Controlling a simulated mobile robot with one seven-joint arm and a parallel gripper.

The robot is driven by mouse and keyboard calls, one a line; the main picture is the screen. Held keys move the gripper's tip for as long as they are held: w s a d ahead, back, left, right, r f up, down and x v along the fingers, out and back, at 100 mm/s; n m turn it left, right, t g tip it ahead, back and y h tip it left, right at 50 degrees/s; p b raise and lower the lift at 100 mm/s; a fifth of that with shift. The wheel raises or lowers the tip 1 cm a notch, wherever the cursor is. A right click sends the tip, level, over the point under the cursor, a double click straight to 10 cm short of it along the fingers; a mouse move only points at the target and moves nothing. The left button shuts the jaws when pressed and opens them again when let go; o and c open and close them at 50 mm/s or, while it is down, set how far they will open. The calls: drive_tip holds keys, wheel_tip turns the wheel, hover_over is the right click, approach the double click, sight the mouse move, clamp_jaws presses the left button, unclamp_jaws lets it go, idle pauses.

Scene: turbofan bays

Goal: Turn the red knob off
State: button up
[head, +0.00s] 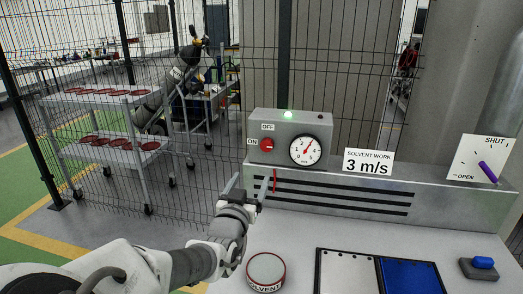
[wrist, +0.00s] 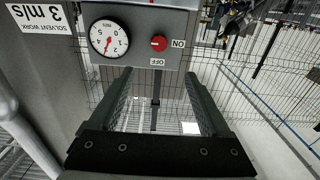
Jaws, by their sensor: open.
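The red knob (head: 266,145) is on the front of a grey control box (head: 316,128), with ON at its left and OFF above it. Its pale mark looks level, in line with the ON label. The wrist view is upside down; there the red knob (wrist: 158,43) lies beyond the fingertips, between their lines. My gripper (head: 249,186) is open and empty, below and in front of the box, apart from the knob. Its two fingers also show in the wrist view (wrist: 156,74). A green lamp (head: 288,114) on the box is lit.
A dial gauge (head: 306,150) sits right of the knob. Below is a slotted vent (head: 340,197) with a thin red strip (head: 274,181). A purple lever (head: 488,172) is at right.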

sight(266, 147)
drive_tip(key=w+d, duration=0.1)
drive_tip(key=w, duration=0.4)
drive_tip(key=w+d, duration=0.1)
drive_tip(key=w, duration=0.5)
drive_tip(key=w+d+b, duration=0.1)
drive_tip(key=w, duration=0.4)
drive_tip(key=shift+w+d, duration=0.25)
drive_tip(key=shift+w, duration=0.15)
clamp_jaws()
